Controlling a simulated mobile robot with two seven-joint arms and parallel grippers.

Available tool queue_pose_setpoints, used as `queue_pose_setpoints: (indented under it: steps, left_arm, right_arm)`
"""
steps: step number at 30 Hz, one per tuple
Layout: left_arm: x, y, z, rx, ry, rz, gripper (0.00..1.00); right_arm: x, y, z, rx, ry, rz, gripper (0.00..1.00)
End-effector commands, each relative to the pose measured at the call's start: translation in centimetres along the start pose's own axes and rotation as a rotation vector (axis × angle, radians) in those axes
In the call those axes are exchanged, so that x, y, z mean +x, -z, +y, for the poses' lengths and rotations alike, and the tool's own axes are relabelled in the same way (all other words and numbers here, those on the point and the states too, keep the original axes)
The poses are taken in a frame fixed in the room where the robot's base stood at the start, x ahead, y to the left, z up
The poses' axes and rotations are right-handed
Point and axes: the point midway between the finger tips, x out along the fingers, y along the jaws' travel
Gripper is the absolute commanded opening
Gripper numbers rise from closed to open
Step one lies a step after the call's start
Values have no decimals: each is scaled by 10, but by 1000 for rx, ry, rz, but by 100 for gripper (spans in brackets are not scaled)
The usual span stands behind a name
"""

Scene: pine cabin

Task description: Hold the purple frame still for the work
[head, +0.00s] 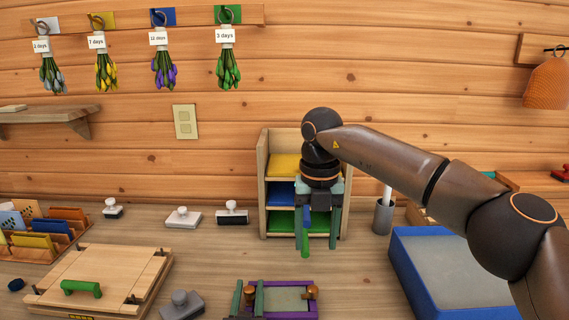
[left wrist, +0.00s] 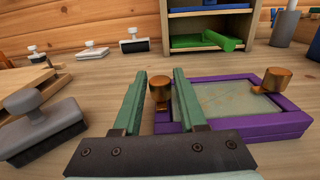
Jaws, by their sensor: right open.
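The purple frame (head: 290,315) lies on the bench at the bottom middle of the head view. It has a pale panel inside and a copper-coloured knob on each side. It also shows in the left wrist view (left wrist: 262,131). My left gripper (head: 249,285) is at the frame's left end, its two green fingers apart. In the left wrist view my left gripper (left wrist: 164,74) has the left knob and a bit of purple rail between its fingers, with a gap. My right gripper (head: 318,245) is open, in front of the small shelf, behind and above the frame.
The shelf (head: 262,190) holds yellow, blue and green items; a bright green piece sticks out low. A blue-rimmed tray (head: 405,275) is right, a wooden board with a green handle (head: 82,288) left. A grey brush (head: 182,305) lies just left of the frame.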

Motion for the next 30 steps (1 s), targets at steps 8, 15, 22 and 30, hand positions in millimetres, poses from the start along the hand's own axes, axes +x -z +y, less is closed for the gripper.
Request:
queue_pose_setpoints:
  steps: [8,15,22,30]
  left_arm:
    - [0,0,0,0,0,-1,65]
    - [-3,0,0,0,1,-1,65]
    - [-38,1,0,-1,2,3,65]
    - [-94,1,0,-1,1,3,65]
  right_arm:
    - [0,0,0,0,0,0,65]
    - [0,0,0,0,0,0,65]
    - [0,0,0,0,0,0,65]
    - [0,0,0,0,0,0,65]
